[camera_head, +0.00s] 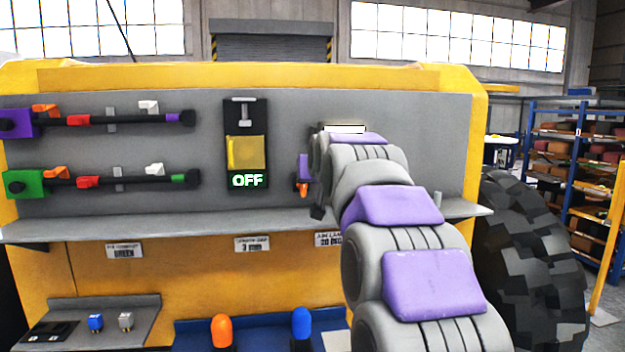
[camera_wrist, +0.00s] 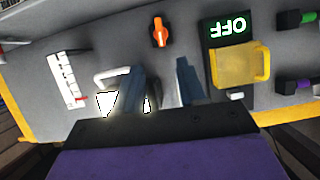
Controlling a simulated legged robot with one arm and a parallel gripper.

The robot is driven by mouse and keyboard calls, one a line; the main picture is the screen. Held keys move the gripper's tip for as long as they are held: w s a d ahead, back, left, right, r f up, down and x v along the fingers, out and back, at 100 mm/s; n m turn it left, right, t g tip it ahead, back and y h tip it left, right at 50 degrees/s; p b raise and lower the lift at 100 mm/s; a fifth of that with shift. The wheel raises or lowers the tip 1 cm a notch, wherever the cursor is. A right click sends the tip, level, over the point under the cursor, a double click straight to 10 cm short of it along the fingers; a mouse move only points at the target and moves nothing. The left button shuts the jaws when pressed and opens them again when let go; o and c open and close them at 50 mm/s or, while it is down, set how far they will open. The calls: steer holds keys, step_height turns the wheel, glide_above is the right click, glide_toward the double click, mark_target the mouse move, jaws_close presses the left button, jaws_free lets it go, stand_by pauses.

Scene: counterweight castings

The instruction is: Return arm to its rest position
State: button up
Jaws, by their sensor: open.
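My arm reaches from the lower right to the grey panel in the head view, its grey and purple links covering part of the panel. My gripper (camera_wrist: 160,82) is open in the wrist view, with its two dark fingers apart and nothing seen between them. In the head view the gripper is mostly hidden behind the arm. In the wrist view, which is turned over, a pale handle (camera_wrist: 108,78) shows beside and partly behind the left finger; whether they touch I cannot tell. An orange knob (camera_wrist: 160,32) is beyond the fingers.
A yellow switch cover (camera_head: 246,153) sits above a lit OFF sign (camera_head: 247,181). Two dark bars (camera_head: 130,119) with coloured ends are mounted at left. A grey shelf (camera_head: 200,225) juts out below the panel. Orange (camera_head: 222,330) and blue (camera_head: 301,322) domed pieces stand lower. A large tyre (camera_head: 530,265) is at right.

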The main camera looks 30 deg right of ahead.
stand_by(0.4)
steer(key=s+a+f+n+g+y+b, duration=0.1)
steer(key=s+a+f+g+b, duration=0.1)
steer(key=s+a+f, duration=0.5)
steer(key=s+a+f+g+y+b, duration=0.1)
steer(key=s+a+f+g, duration=0.2)
steer(key=f, duration=0.7)
steer(key=s+a+f+n+g+y+b, duration=0.1)
steer(key=s+a+f+g+b, duration=0.15)
steer(key=s+f, duration=0.55)
steer(key=s+a+f+g+b, duration=0.2)
steer(key=s+a+f+g, duration=0.1)
steer(key=s+f, duration=0.8)
steer(key=s+a+f+n+g+b, duration=0.1)
steer(key=s+a+f+g+b, duration=0.1)
steer(key=s+f, duration=1)
steer(key=s+a+g, duration=0.1)
steer(key=s+g, duration=0.1)
steer(key=s, duration=0.4)
steer(key=shift+s+a+f+n+y, duration=0.25)
steer(key=shift+s+n+y, duration=0.05)
steer(key=shift+s, duration=0.05)
